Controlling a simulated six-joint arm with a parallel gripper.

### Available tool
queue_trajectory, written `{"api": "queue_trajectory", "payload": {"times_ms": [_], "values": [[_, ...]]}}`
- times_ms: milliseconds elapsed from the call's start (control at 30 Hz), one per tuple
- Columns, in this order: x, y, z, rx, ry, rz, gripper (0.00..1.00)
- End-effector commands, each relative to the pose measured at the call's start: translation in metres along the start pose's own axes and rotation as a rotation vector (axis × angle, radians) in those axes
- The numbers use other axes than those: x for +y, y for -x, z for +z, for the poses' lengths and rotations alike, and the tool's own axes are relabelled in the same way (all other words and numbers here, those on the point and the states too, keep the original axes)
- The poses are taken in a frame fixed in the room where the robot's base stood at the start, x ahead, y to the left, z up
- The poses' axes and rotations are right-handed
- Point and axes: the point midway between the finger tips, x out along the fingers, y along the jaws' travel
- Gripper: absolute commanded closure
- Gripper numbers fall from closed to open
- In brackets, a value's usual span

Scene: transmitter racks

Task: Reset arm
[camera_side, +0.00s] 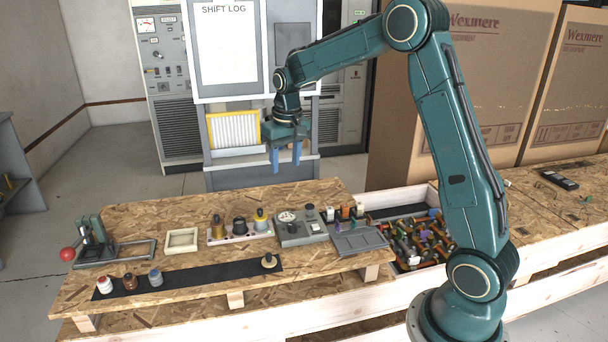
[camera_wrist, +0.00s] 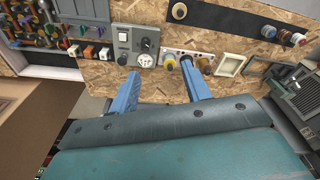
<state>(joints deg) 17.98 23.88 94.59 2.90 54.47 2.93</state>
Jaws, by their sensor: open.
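My gripper (camera_side: 285,157) has two blue fingers and hangs, pointing down, above the back part of the wooden workbench (camera_side: 185,212). It is open and empty. In the wrist view the two fingers of my gripper (camera_wrist: 160,92) stand apart, with bare board between and behind them. No object touches the fingers. My teal arm bends over from the right of the side view.
A black strip (camera_side: 205,275) carries several small jars and a round knob. A lever press (camera_side: 95,245), white tray (camera_side: 182,241), knob rack (camera_side: 240,229), grey meter box (camera_side: 299,228) and parts bin (camera_side: 425,242) line the bench. Large cartons (camera_side: 400,140) stand behind.

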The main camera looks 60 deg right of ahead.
Motion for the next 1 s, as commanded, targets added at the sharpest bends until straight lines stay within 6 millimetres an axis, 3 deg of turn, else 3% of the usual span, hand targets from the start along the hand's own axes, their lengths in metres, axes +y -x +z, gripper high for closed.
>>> {"api": "queue_trajectory", "payload": {"times_ms": [200,500,1000], "values": [[-0.018,0.047,0.038,0.057,0.058,-0.016,0.52],[-0.033,0.093,0.096,0.128,0.133,-0.04,0.52],[-0.041,0.133,0.203,0.244,0.257,-0.084,0.52]]}}
